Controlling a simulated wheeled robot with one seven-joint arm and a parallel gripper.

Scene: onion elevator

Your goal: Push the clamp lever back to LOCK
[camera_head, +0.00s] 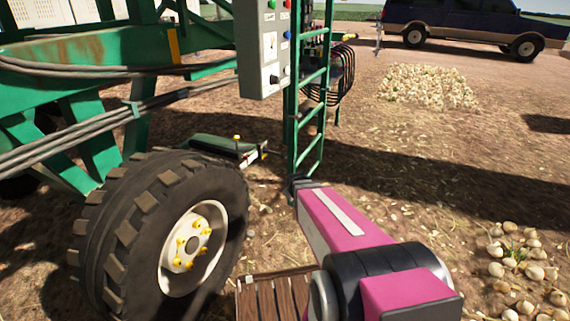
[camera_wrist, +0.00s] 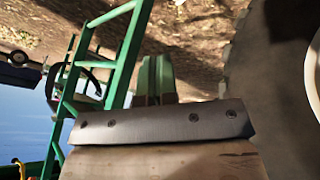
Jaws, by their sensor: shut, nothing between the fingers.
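I cannot clearly make out the clamp lever or a LOCK mark in either view. In the head view, a low green bar (camera_head: 216,145) lies beyond the big tyre. A small yellow-topped upright part (camera_head: 237,139) stands near its right end; I cannot tell whether it is the lever. In the wrist view, my gripper (camera_wrist: 156,62) shows as two green fingers close together, shut and empty, beyond a bolted metal strip and a wooden face. The fingers point between the ladder and the tyre. In the head view, my pink arm reaches towards the ladder foot, and I cannot make out the gripper.
A large black tyre (camera_head: 110,235) stands at the left. A green ladder (camera_head: 309,100) rises beside a grey control box (camera_head: 263,45). Onions lie at the right (camera_head: 520,255) and in a pile (camera_head: 425,87) farther back. A dark blue vehicle (camera_head: 470,22) stands behind. Bare ground lies between.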

